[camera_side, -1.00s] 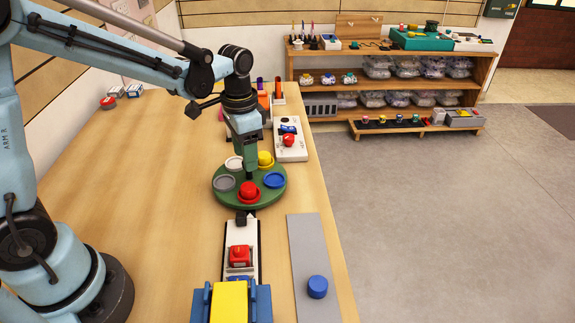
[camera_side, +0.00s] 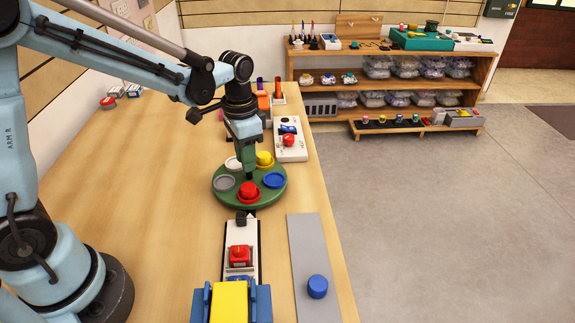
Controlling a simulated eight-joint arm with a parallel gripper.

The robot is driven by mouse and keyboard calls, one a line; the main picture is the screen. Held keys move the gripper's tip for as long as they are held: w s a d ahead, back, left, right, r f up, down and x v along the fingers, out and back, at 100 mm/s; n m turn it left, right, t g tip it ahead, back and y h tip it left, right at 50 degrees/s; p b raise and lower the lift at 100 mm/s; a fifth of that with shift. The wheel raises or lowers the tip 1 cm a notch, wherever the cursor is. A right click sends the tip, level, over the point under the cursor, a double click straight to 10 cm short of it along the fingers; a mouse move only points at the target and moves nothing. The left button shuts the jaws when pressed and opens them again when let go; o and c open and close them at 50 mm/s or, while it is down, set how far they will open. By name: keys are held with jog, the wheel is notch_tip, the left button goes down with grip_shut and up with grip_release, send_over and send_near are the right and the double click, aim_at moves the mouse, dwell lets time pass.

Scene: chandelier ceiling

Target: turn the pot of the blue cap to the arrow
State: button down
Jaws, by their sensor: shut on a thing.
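A round green turntable (camera_side: 250,203) carries several coloured pots around its middle. The blue pot (camera_side: 273,180) is a shallow ring at the right and looks open. The red pot (camera_side: 249,191) at the front and the yellow pot (camera_side: 265,159) at the back right are capped. The white pot (camera_side: 233,163) is at the back left and the grey pot (camera_side: 224,183) at the left. The blue cap (camera_side: 317,287) lies on a grey strip (camera_side: 303,240). My gripper (camera_side: 249,177) points down, shut on the turntable's centre knob, which it mostly hides. I cannot make out the arrow clearly.
A white track (camera_side: 241,280) with a red piece (camera_side: 239,255) runs in front of the turntable to a blue and yellow block (camera_side: 229,302). A white box (camera_side: 290,150) stands behind right.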

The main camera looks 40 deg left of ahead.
jog(key=shift+m, duration=0.6)
jog(key=shift+w+m, duration=0.1)
jog(key=shift+m, duration=2.8)
jog(key=shift+w+m, duration=0.1)
jog(key=shift+m, duration=3.6)
jog(key=c, duration=0.9)
grip_release()
jog(key=shift+a, duration=0.1)
